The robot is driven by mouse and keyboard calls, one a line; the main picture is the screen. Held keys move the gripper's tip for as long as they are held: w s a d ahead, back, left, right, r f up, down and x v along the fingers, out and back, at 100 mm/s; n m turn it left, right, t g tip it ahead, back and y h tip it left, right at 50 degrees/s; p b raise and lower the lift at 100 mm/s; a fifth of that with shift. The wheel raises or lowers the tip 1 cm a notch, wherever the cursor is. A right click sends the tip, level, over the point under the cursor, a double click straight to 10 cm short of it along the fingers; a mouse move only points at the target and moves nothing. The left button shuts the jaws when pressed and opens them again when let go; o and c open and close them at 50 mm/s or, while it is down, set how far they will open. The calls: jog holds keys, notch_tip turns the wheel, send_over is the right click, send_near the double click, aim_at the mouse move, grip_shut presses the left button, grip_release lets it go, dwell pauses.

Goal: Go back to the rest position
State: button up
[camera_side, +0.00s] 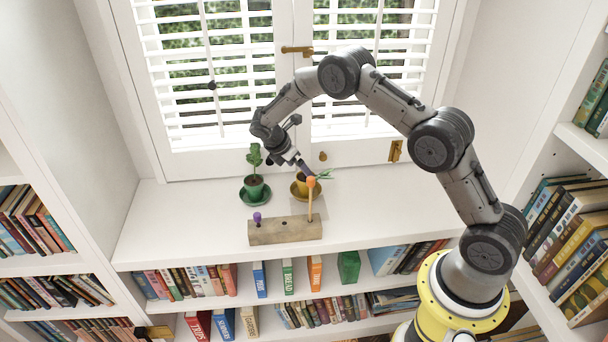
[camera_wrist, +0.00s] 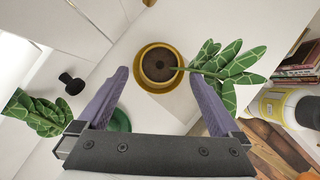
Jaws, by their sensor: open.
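My gripper (camera_side: 303,168) hangs over the white window ledge (camera_side: 160,235), just above the yellow pot (camera_side: 297,188). In the wrist view my gripper (camera_wrist: 160,85) has its two purple fingers spread apart, with nothing held between them. Beyond the fingertips the yellow pot (camera_wrist: 160,66) shows dark soil and a leafy plant (camera_wrist: 235,70) leaning out to the right. Part of the yellow pot is hidden behind my gripper in the side view.
A green pot (camera_side: 254,187) with a plant stands on a green saucer left of my gripper. In front lies a wooden block (camera_side: 285,231) with a purple knob (camera_side: 257,217) and an upright orange-topped stick (camera_side: 310,197). Window shutters (camera_side: 220,70) rise close behind. The ledge's left part is clear.

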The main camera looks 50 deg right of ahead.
jog(key=a+r+t, duration=0.1)
jog(key=a+r, duration=0.1)
jog(key=r, duration=0.8)
jog(key=a+r+t, duration=0.1)
jog(key=a+r, duration=0.1)
jog(key=r, duration=0.9)
jog(key=s+a+r+m+t+y, duration=0.2)
jog(key=s+r+m, duration=0.2)
jog(key=s+r, duration=0.7)
jog(key=s+a+r+m+t+y, duration=0.1)
jog(key=s+a+m, duration=0.1)
jog(key=s, duration=0.5)
jog(key=s+a+r+m+t+y, duration=0.1)
jog(key=s+a+m, duration=0.1)
jog(key=s, duration=0.5)
jog(key=s+a+f+m+y, duration=0.2)
jog(key=s+a+f+m, duration=0.1)
jog(key=s+f+m, duration=0.4)
jog(key=s+m, duration=0.1)
jog(key=s, duration=0.2)
jog(key=shift+a+f+t, duration=0.25)
jog(key=shift+a+t, duration=0.05)
jog(key=shift+a, duration=0.1)
